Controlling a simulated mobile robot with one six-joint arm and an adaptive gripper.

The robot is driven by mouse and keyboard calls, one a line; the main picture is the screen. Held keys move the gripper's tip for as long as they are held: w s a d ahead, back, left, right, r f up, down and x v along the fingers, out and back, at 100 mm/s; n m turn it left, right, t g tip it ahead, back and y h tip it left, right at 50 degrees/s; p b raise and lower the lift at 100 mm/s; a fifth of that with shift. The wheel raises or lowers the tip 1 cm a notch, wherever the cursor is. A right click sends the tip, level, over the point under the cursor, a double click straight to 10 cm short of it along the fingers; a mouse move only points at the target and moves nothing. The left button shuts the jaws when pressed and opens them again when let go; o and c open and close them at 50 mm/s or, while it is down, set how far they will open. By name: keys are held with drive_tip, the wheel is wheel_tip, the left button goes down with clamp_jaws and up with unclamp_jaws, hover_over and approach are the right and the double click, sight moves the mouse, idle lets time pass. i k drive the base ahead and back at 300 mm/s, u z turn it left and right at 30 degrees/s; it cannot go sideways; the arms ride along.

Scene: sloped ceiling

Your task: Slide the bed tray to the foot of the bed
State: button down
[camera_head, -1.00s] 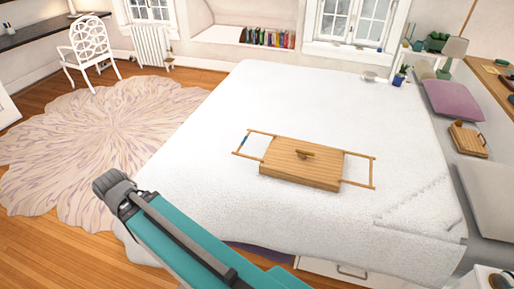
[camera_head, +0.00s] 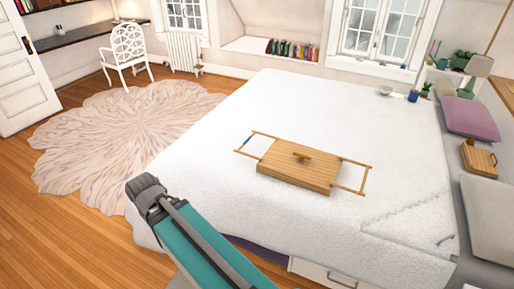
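The wooden bed tray (camera_head: 297,170) lies on the white bed (camera_head: 320,112), near the middle of its near half. It has a light wood body with a small knob-like handle piece on top and thin open frames at both ends. A small blue mark shows on its left frame. My teal and grey arm reaches in from the bottom edge, to the left of the tray and apart from it. My gripper's fingers do not show, so I cannot see whether they hold anything.
Pillows, including a purple one (camera_head: 471,119), and a wooden box-like item (camera_head: 478,158) lie along the right side. A round rug (camera_head: 128,135) and a white chair (camera_head: 126,53) are at the left. Wooden floor lies open at the lower left. A drawer (camera_head: 330,273) sits under the bed's near side.

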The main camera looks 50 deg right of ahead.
sight(316, 175)
drive_tip(key=z, duration=1.3)
drive_tip(key=i, duration=1)
